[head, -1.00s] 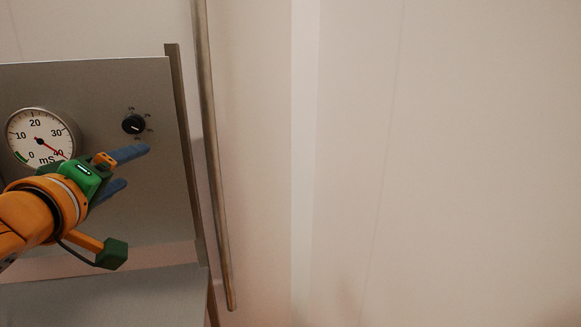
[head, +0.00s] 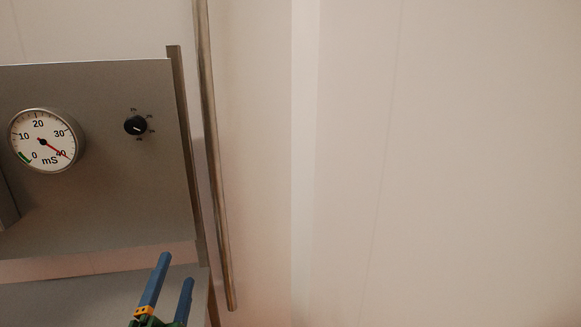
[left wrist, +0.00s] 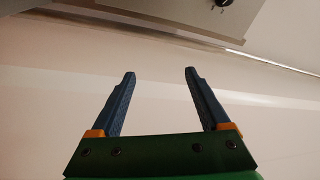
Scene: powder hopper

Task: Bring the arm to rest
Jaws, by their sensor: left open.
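My left gripper (head: 176,270) shows at the bottom of the head view, its two blue fingers pointing up and apart with nothing between them. It is below the grey panel, in front of the lower grey surface. In the left wrist view the open fingers (left wrist: 160,72) point at a plain pale surface. My left arm is mostly out of view below the head view's bottom edge. My right gripper is not in view.
The grey panel (head: 110,200) carries a round mS gauge (head: 45,140), its red needle near 40, and a black knob (head: 135,125). The knob also shows in the left wrist view (left wrist: 223,3). A metal pole (head: 212,150) stands right of the panel. Pale wall (head: 450,160) fills the right.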

